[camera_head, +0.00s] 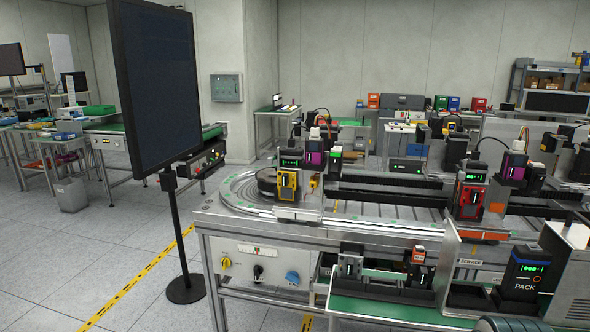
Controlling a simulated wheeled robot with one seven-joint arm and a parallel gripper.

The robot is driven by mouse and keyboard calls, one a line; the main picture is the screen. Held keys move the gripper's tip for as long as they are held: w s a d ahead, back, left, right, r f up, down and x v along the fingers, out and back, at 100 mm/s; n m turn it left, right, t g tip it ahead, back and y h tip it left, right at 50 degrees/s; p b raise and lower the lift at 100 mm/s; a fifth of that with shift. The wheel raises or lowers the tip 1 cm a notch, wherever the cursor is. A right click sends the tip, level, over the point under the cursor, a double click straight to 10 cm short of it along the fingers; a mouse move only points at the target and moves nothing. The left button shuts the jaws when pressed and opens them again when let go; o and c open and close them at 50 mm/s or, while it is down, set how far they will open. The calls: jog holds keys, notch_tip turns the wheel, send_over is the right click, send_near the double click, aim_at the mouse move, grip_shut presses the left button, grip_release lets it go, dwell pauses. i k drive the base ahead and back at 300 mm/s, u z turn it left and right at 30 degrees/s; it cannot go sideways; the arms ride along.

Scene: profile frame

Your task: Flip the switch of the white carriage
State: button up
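A carriage with a pale, whitish body (313,207) stands on the near left part of the metal track table (352,224). It carries a yellow unit (287,185) and a black box with green lights (291,158). I cannot make out its switch at this size. A second carriage with a red unit (469,200) and a dark box with green lights stands farther right on the same track. My gripper is not in view. A rounded grey-green part at the bottom right edge may be mine, but I cannot tell.
A tall black screen (160,80) on a stand (185,288) rises left of the table. A front panel (259,262) has yellow, black and blue knobs. A lower green shelf (385,310) and a PACK box (523,275) stand at front right.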

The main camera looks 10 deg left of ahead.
aim_at(334, 166)
jog(key=u, duration=0.35)
jog(key=i, duration=1.05)
jog(key=u, duration=0.25)
